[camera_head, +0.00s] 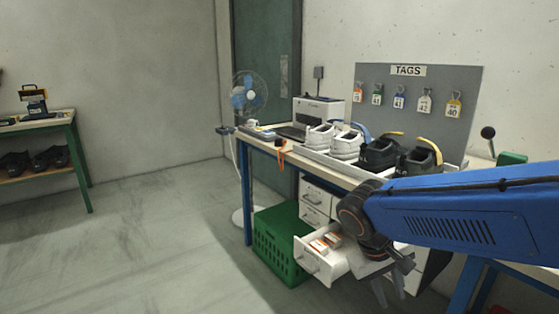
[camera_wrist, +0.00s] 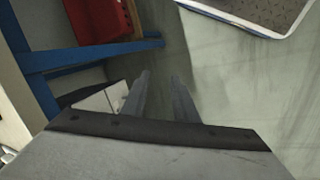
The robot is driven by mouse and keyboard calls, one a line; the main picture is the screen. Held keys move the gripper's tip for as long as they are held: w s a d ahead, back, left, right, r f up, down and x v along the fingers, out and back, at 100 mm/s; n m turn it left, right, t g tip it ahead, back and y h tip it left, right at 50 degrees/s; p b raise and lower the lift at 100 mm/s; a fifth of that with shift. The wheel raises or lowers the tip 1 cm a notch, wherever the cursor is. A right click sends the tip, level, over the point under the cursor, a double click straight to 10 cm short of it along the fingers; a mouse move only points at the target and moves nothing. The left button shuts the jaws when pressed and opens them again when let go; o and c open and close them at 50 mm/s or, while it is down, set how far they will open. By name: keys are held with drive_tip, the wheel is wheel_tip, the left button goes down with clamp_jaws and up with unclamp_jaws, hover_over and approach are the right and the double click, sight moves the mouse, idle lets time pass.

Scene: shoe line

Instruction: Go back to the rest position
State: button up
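My blue arm reaches in from the right in the head view, in front of the workbench (camera_head: 345,170). My gripper (camera_head: 388,298) hangs low beside the open drawer (camera_head: 318,270), to its right and apart from it as far as I can tell. In the wrist view my gripper (camera_wrist: 160,76) shows two grey fingers apart with nothing between them, over the floor. The drawer holds several orange and white items (camera_head: 326,242).
White shoes (camera_head: 346,143) and dark shoes (camera_head: 380,152) stand on the bench before the TAGS board (camera_head: 420,105). A green crate (camera_head: 277,245) sits under the bench. A fan (camera_head: 247,92) stands behind. The floor (camera_head: 140,240) at left is clear. A red bin (camera_wrist: 97,18) shows in the wrist view.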

drive_tip(key=s+d+r+m+t+y, duration=0.2)
drive_tip(key=s+d+t+y, duration=0.1)
drive_tip(key=s, duration=0.7)
drive_tip(key=shift+d+t+y, duration=0.4)
drive_tip(key=shift+t+y, duration=0.2)
drive_tip(key=shift+y, duration=0.1)
idle(0.8)
